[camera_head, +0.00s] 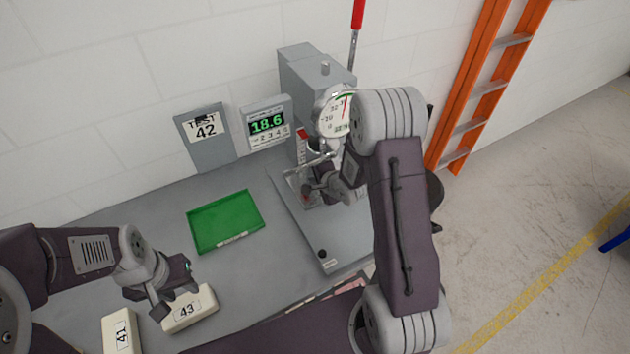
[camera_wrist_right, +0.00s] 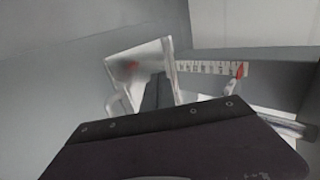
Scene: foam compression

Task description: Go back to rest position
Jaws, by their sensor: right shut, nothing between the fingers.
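My right gripper (camera_head: 310,190) is in front of the grey press (camera_head: 308,75), low beside its column and under the round dial gauge (camera_head: 334,110). It is shut and empty. My right arm hides part of the press and its base plate (camera_head: 335,238). In the right wrist view the dark gripper body fills the lower middle, with a clear panel and a scale with a red pointer (camera_wrist_right: 239,70) beyond it. My left gripper (camera_head: 174,299) is open above the cream block marked 43 (camera_head: 200,310); contact is unclear.
A cream block marked 41 (camera_head: 121,333) stands at the lower left. An empty green tray (camera_head: 225,220) lies mid-table. A sign reading TEST 42 (camera_head: 205,140) and a display reading 18.6 (camera_head: 267,123) stand behind. An orange ladder (camera_head: 485,90) leans at the right.

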